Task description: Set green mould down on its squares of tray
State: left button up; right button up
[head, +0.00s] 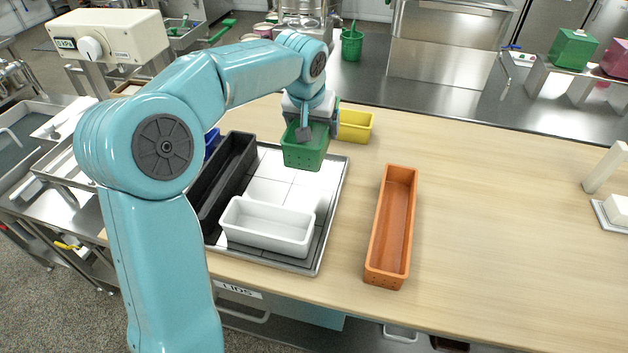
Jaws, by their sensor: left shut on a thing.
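The green mould (304,155) is a small box with holes in its side. My left gripper (305,131) is shut on its wall, and the arm comes over from the left. The mould is over the far right part of the tray (334,200); I cannot tell whether its bottom touches the tray. The tray has a metal rim and a floor marked in squares. A long black mould (228,176) lies along its left side. A white mould (267,228) sits at its near side. Bare white squares show between them. My right gripper is not in view.
A long orange mould (393,225) stands on the wooden table (490,215) right of the tray. A yellow mould (356,126) stands behind the tray. A blue mould (211,141) shows partly behind the black one. The table's right part is mostly clear.

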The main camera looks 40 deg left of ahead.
pick_arm(q)
notch_tip(320, 180, down, 15)
jog(key=shift+a+r+b, duration=0.1)
jog(key=shift+b, duration=0.7)
jog(key=o, duration=1)
jog(key=shift+r, duration=0.25)
jog(key=v, duration=1.1)
jog(key=shift+s+r+p, duration=0.2)
jog(key=shift+r+p, duration=0.1)
